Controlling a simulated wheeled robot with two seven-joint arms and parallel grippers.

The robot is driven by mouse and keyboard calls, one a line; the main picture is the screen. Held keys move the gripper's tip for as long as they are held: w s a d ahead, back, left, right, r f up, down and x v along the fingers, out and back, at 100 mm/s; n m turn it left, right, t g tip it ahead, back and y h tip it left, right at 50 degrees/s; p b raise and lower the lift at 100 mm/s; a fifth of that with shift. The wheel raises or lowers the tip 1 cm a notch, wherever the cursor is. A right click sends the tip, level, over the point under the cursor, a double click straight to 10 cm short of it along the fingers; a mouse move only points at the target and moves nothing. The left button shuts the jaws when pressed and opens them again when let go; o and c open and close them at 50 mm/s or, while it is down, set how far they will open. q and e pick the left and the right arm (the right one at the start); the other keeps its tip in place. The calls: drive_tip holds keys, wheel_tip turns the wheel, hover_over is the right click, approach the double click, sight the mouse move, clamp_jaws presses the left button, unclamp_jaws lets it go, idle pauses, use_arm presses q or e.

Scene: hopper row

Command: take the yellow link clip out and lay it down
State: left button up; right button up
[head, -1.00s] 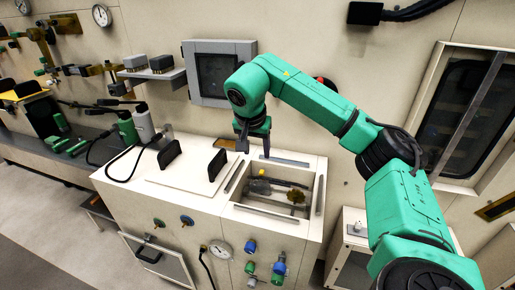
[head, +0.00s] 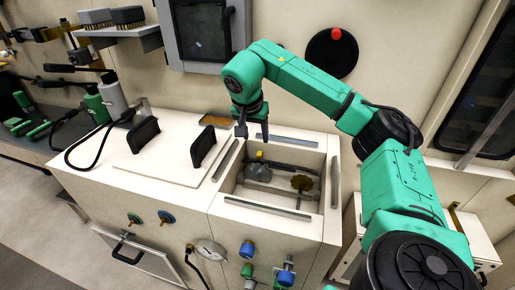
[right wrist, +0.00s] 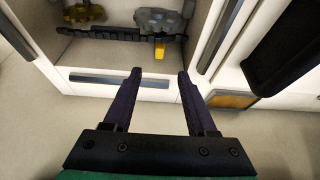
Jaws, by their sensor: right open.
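The yellow link clip (head: 259,154) shows as a small yellow piece at the back left inside the open hopper (head: 327,182). In the right wrist view the clip (right wrist: 160,47) hangs on a dark chain-like bar (right wrist: 112,34), beside a grey lump (right wrist: 160,20). My right gripper (head: 252,134) is above the hopper's back left corner, fingers pointing down. In the right wrist view its two fingers (right wrist: 160,72) are apart with nothing between them, and the clip lies just beyond the tips. My left gripper is not in view.
A brass-coloured toothed piece (head: 302,184) lies in the hopper's right part. Metal rails (head: 267,208) edge the opening. A lid with two black handles (head: 203,147) covers the left of the cabinet top. A brown tray (head: 215,120) lies behind it.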

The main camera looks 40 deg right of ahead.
sight(259, 153)
drive_tip(key=x, duration=1.2)
drive_tip(key=shift+s+f, duration=0.1)
clamp_jaws()
